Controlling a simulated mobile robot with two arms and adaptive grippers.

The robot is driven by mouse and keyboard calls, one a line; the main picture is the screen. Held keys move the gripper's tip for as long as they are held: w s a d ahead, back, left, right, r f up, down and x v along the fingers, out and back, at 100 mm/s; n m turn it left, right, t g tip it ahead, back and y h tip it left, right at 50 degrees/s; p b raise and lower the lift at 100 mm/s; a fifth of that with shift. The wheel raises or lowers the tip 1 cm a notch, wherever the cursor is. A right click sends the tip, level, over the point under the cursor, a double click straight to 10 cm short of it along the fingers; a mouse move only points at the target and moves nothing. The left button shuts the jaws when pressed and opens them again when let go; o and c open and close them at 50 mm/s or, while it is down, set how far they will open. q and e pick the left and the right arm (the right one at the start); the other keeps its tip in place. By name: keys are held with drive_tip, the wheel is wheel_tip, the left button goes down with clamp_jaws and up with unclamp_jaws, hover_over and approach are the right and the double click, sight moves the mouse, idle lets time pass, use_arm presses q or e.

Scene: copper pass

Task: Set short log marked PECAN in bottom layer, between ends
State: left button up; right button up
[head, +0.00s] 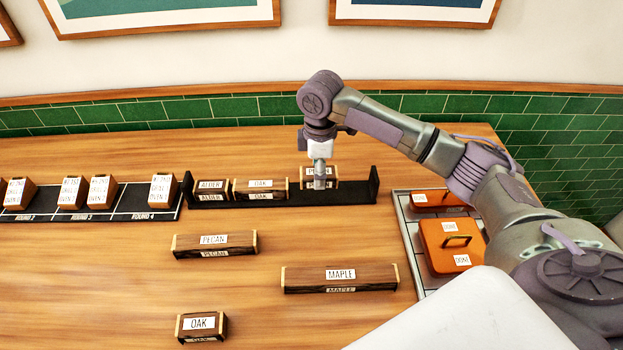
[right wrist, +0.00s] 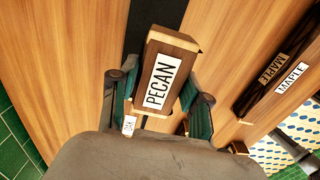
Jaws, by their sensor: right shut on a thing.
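My right gripper (head: 320,183) is shut on a short dark wooden log marked PECAN (head: 306,172), over the right part of a black rack (head: 355,193) with upright ends. In the right wrist view, the same PECAN log (right wrist: 173,50) lies between the two fingers. It appears a little higher than the logs in the rack; I cannot tell whether it touches the base. To its left in the rack lie an ALDER log (head: 211,188) and an OAK log (head: 270,189). My left gripper is not in view.
A longer PECAN log (head: 215,244), a long MAPLE log (head: 340,278) and a short OAK log (head: 202,327) lie on the table. A tray (head: 412,235) with orange DONE boxes stands at right. A black board (head: 130,202) with wooden blocks lies at left.

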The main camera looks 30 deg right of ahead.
sight(311, 166)
drive_tip(key=shift+w+a+f, duration=0.2)
drive_tip(key=shift+w+f, duration=0.15)
drive_tip(key=shift+w, duration=0.25)
drive_tip(key=shift+w+a+f, duration=0.15)
drive_tip(key=shift+w+f, duration=0.15)
drive_tip(key=shift+w, duration=0.25)
drive_tip(key=shift+w+f, duration=0.15)
wheel_tip(311, 166, down, 3)
drive_tip(key=shift+f+p, duration=0.1)
drive_tip(key=shift+p, duration=0.55)
drive_tip(key=shift+f, duration=0.4)
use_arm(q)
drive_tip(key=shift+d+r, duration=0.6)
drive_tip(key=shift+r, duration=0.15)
use_arm(e)
drive_tip(key=shift+f, duration=0.1)
drive_tip(key=o, duration=1.2)
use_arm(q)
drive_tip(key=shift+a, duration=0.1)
